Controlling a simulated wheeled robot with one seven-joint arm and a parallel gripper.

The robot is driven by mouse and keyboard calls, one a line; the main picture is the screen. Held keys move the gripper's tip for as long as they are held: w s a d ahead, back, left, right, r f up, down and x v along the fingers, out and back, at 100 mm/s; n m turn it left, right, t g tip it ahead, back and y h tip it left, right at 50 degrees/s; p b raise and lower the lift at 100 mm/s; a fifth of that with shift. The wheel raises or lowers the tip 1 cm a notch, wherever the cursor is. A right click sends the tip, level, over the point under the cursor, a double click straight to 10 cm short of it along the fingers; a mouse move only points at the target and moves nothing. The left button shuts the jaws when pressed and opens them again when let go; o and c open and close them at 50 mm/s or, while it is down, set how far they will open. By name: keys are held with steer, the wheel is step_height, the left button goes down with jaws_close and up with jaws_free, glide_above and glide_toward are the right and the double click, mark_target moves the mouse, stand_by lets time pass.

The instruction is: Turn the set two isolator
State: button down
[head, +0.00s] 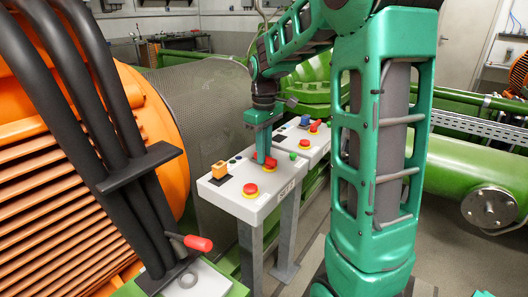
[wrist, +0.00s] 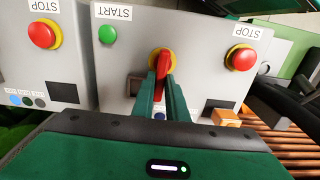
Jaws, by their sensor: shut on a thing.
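The set two isolator is a red handle (wrist: 162,65) on a round yellow base on the near grey control box, whose front label (head: 286,190) is too small to read surely. In the head view the isolator (head: 271,163) shows at the foot of my gripper (head: 263,160), which reaches down from above. In the wrist view my gripper (wrist: 161,84) has its two green fingers on either side of the red handle, shut on it. The handle runs roughly in line with the fingers. The fingers hide part of it and of the plate below.
The near box (head: 220,196) also carries a red STOP button (head: 250,190), a green START button (head: 293,156) and an orange block (head: 219,169). A similar box (head: 322,146) stands behind. Orange machinery (head: 50,190) fills the left, with a mesh guard (head: 205,95) beside it.

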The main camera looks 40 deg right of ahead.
steer(key=m, duration=0.3)
steer(key=d+m, duration=0.1)
steer(key=m, duration=0.2)
steer(key=shift+w+d, duration=0.15)
steer(key=m, duration=0.5)
steer(key=shift+d+r, duration=0.1)
steer(key=shift+d, duration=0.25)
steer(key=m, duration=0.3)
steer(key=shift+s+d+m, duration=0.15)
steer(key=shift+s+m, duration=0.2)
steer(key=shift+m, duration=0.05)
steer(key=shift+s+m, duration=0.2)
steer(key=shift+m, duration=1.2)
steer(key=c, duration=1.8)
jaws_free()
steer(key=shift+o, duration=0.2)
steer(key=shift+s, duration=0.1)
